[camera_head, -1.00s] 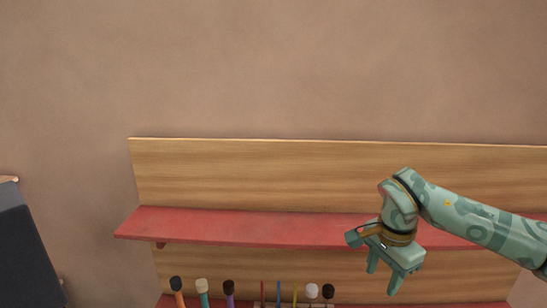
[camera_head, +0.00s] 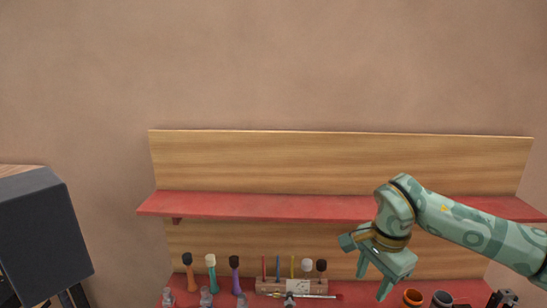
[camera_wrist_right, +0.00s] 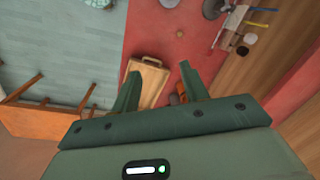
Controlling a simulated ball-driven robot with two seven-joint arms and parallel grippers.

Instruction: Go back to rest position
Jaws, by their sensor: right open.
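My right gripper (camera_head: 373,278) is at the lower right in the head view, in front of the wooden back panel and below the red upper shelf (camera_head: 270,206). Its two fingers point down, apart and empty. The right wrist view shows the same gripper (camera_wrist_right: 160,85) with its fingers spread. Beyond them are a small wooden box-like object (camera_wrist_right: 150,72) and the red surface (camera_wrist_right: 160,25). My left gripper does not show.
Several mallets (camera_head: 211,270) and a block with upright sticks (camera_head: 290,286) stand on the lower red surface. Orange (camera_head: 412,296) and dark cups (camera_head: 442,298) stand at the right. A dark speaker-like box (camera_head: 42,235) is at the left. The wall above is clear.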

